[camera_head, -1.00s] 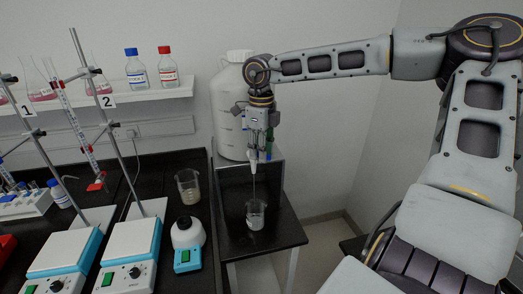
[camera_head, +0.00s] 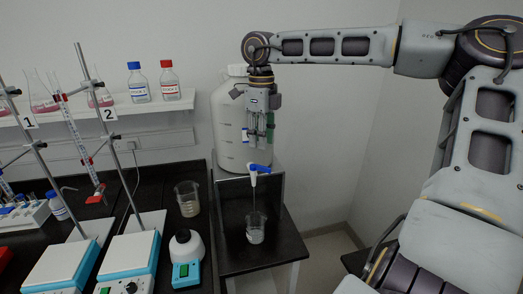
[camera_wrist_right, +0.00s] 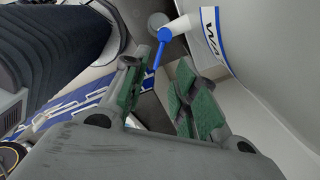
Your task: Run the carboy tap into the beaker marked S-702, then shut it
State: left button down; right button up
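The white carboy (camera_head: 228,125) stands at the back with a tap (camera_head: 254,178) low on its front. The tap's blue handle (camera_head: 260,168) is in plain view and also shows in the wrist view (camera_wrist_right: 163,38). A thin line like a stream runs from the spout down into a beaker (camera_head: 256,235) under it, which holds some liquid. I cannot read the beaker's marking. My right gripper (camera_head: 261,141) hangs above the tap, apart from the handle. Its green-padded fingers (camera_wrist_right: 155,95) are spread and empty in the wrist view. My left gripper is out of view.
A second beaker (camera_head: 188,205) stands on the black bench left of the tap, behind a small white-topped device (camera_head: 186,246). Hotplates (camera_head: 125,262) and stands with burettes are farther left. Two capped bottles (camera_head: 138,85) (camera_head: 170,82) sit on the shelf (camera_head: 125,112).

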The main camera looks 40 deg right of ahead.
jog(key=shift+r, duration=1.9)
